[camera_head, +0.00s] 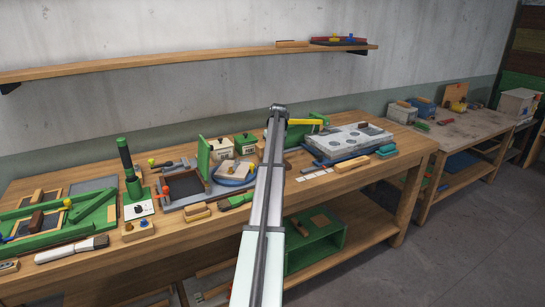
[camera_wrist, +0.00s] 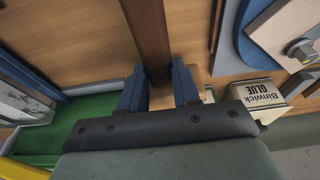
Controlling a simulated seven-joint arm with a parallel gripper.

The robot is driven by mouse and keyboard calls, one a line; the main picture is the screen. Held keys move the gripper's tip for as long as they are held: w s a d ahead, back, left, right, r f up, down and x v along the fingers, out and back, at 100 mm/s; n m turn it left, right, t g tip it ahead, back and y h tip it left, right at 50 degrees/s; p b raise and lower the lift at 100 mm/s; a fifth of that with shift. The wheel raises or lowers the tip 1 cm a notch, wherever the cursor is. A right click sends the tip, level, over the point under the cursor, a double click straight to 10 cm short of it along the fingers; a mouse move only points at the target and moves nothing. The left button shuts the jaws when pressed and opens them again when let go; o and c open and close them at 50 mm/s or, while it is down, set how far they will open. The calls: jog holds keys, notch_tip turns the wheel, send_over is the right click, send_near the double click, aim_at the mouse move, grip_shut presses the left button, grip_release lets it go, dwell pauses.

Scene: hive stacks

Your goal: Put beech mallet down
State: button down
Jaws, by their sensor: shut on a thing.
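In the wrist view, my gripper (camera_wrist: 158,92) has its two blue fingers on either side of a brown wooden bar, which I take to be the beech mallet (camera_wrist: 148,30). The bar runs from the fingers to the top edge of the view, over the wooden bench top (camera_wrist: 90,50). I cannot tell whether it touches the bench. The far end of the bar is out of view. In the head view, my own arm hides the fingers and most of what they hold.
A green open box (camera_wrist: 85,125) stands left of the fingers.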

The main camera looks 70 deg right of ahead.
jog(key=shift+a+x, duration=0.1)
jog(key=shift+x, duration=0.75)
jog(key=shift+a+x, duration=0.15)
jog(key=shift+x, duration=0.75)
jog(key=shift+s+f, duration=0.15)
jog(key=shift+s, duration=0.05)
jog(key=c, duration=0.8)
grip_release()
jog(key=v, duration=1.2)
jog(key=shift+s, duration=0.1)
